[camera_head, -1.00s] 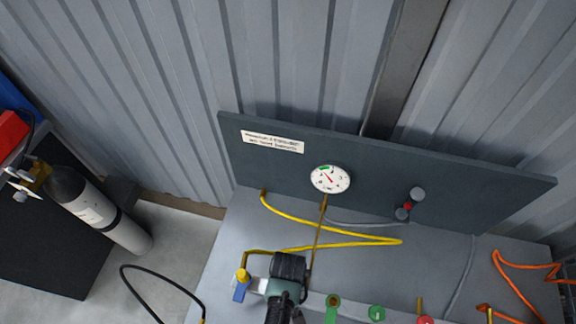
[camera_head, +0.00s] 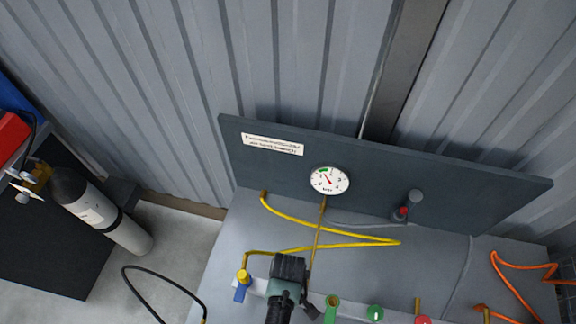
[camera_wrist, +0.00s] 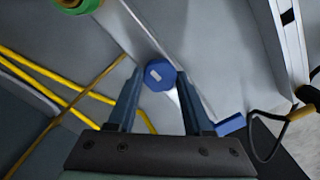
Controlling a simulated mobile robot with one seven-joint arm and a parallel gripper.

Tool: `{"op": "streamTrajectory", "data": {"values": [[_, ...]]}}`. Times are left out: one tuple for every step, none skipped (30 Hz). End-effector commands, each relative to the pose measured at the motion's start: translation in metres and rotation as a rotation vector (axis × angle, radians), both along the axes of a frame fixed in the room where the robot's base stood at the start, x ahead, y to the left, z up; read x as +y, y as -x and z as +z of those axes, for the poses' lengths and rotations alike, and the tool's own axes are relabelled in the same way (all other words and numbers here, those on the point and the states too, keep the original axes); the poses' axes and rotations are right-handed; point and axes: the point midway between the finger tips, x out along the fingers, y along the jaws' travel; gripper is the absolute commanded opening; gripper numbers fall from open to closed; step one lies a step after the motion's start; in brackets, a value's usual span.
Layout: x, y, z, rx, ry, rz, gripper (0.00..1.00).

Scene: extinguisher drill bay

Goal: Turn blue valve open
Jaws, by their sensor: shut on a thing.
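A blue faceted knob (camera_wrist: 159,76) with a pale mark on its face sits between the two fingers of my gripper (camera_wrist: 158,82) in the wrist view. My gripper is shut on this knob, one blue-grey finger on each side. In the head view my gripper (camera_head: 287,290) is seen from above at the bench, and it hides the knob and its own fingertips. A separate blue lever (camera_head: 241,292) with a yellow top stands just left of my gripper. It also shows in the wrist view (camera_wrist: 230,124), apart from the fingers.
A round gauge (camera_head: 329,180) is on the dark back panel (camera_head: 470,190). A green lever (camera_head: 332,308), a green knob (camera_head: 376,313) and a red knob (camera_head: 423,320) stand right of my gripper. Yellow hose (camera_head: 340,242) and orange hose (camera_head: 515,290) lie on the bench. A cylinder (camera_head: 100,212) stands left.

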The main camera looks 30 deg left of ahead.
Motion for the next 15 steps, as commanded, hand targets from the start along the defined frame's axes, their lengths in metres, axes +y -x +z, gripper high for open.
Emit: {"op": "streamTrajectory", "data": {"values": [[0.0009,-0.0013,0.0008,-0.004,-0.001,0.004,0.0],[0.0009,-0.0013,0.0008,-0.004,-0.001,0.004,0.0],[0.0009,-0.0013,0.0008,-0.004,-0.001,0.004,0.0],[0.0009,-0.0013,0.0008,-0.004,-0.001,0.004,0.0],[0.001,-0.0013,0.0008,-0.004,-0.001,0.004,0.0],[0.001,-0.0013,0.0008,-0.004,-0.001,0.004,0.52],[0.001,-0.0013,0.0008,-0.004,-0.001,0.004,0.58],[0.001,-0.0012,0.0008,-0.004,-0.001,0.004,0.63],[0.0009,-0.0011,0.0008,-0.003,-0.001,0.004,0.7],[0.0008,-0.001,0.0007,-0.003,-0.001,0.004,0.76],[0.0008,-0.0009,0.0006,-0.003,-0.001,0.003,0.81],[0.0007,-0.0008,0.0006,-0.003,-0.001,0.003,0.81],[0.0007,-0.0007,0.0005,-0.003,-0.001,0.003,0.81],[0.0006,-0.0006,0.0004,-0.002,0.0,0.003,0.81],[0.0005,-0.0005,0.0004,-0.001,0.0,0.002,0.81]]}}
